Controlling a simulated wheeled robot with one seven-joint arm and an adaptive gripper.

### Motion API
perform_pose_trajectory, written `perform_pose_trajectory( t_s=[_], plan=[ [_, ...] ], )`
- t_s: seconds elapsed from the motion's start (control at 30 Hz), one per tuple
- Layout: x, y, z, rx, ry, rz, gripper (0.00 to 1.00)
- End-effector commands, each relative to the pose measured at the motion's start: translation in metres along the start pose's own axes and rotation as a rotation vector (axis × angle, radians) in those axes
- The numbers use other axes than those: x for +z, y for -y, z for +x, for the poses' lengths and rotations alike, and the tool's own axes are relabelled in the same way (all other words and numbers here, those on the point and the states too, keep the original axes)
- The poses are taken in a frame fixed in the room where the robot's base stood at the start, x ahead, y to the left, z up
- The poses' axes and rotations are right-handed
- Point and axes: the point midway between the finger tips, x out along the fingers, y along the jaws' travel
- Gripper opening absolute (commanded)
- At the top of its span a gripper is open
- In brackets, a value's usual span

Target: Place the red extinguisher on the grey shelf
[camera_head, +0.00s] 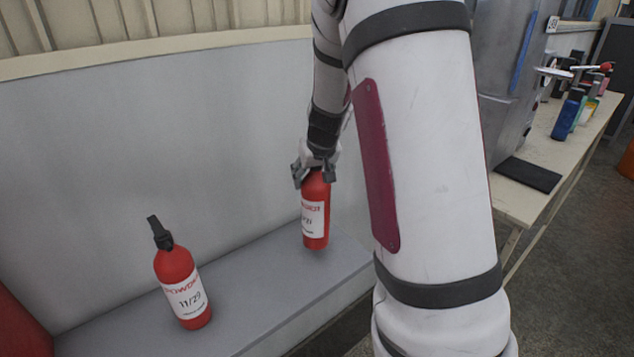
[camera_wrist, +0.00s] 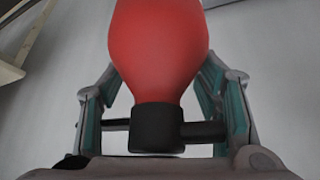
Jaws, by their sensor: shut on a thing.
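A red extinguisher (camera_head: 315,222) with a white label hangs upright below my gripper (camera_head: 314,176), which is shut on its top. Its base is at or just above the grey shelf (camera_head: 255,290); I cannot tell whether it touches. In the wrist view the red body (camera_wrist: 158,50) and its black neck (camera_wrist: 156,128) lie between the two fingers (camera_wrist: 160,115). A second red extinguisher (camera_head: 182,285), with a black top and a label reading 11/29, stands on the shelf to the left, apart from the held one.
A grey wall panel (camera_head: 150,130) rises behind the shelf. Shelf surface is free between the two extinguishers. At right, a table (camera_head: 518,205) bears a black mat (camera_head: 528,174) and several bottles (camera_head: 567,115). A red thing (camera_head: 18,325) shows at the lower left edge.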

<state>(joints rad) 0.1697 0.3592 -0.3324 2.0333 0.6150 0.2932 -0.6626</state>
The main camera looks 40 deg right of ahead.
Motion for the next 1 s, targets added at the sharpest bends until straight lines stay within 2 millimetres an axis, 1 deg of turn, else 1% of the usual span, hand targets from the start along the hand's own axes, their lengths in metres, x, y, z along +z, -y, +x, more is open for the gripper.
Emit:
perform_pose_trajectory(
  t_s=[0.03, 0.13, 0.43, 0.9, 0.93, 0.97, 1.0],
  plan=[
    [-0.004, 0.000, 0.000, 0.001, -0.005, 0.000, 0.00],
    [-0.005, 0.000, 0.004, 0.001, -0.004, -0.001, 0.00],
    [0.010, 0.000, 0.030, 0.000, -0.003, 0.001, 0.00],
    [0.012, 0.000, 0.034, 0.001, -0.005, 0.000, 0.00],
    [0.015, 0.000, 0.036, 0.000, 0.000, 0.000, 0.60],
    [0.015, 0.000, 0.035, 0.000, 0.000, -0.001, 0.67],
    [0.015, 0.000, 0.035, 0.000, 0.000, 0.000, 0.76]
  ],
)
